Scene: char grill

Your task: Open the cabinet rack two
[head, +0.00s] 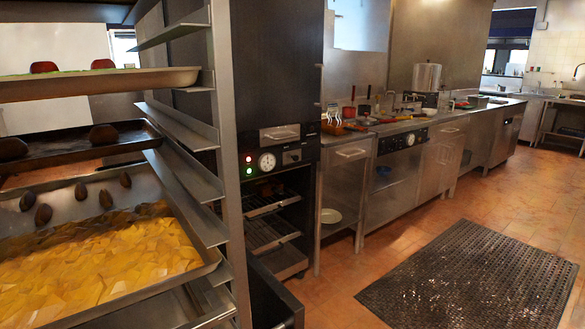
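A tall dark cabinet (280,70) stands left of centre, behind the tray rack. Its front has a dial, a green light, a red light and a drawer-like panel with a handle (280,135). Below these its lower bay is open and shows an upper rack (268,203), a middle rack (270,234) and a lower tray-like piece (287,262). I cannot tell which of them is rack two. A dark panel (275,300) with a metal fitting juts out low in front of the bay. Neither gripper is in view.
A metal tray rack (228,150) fills the near left, holding trays of food, including yellow pieces (110,255). A steel counter (345,190) runs right from the cabinet. A dark perforated mat (470,280) lies on the open tiled floor.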

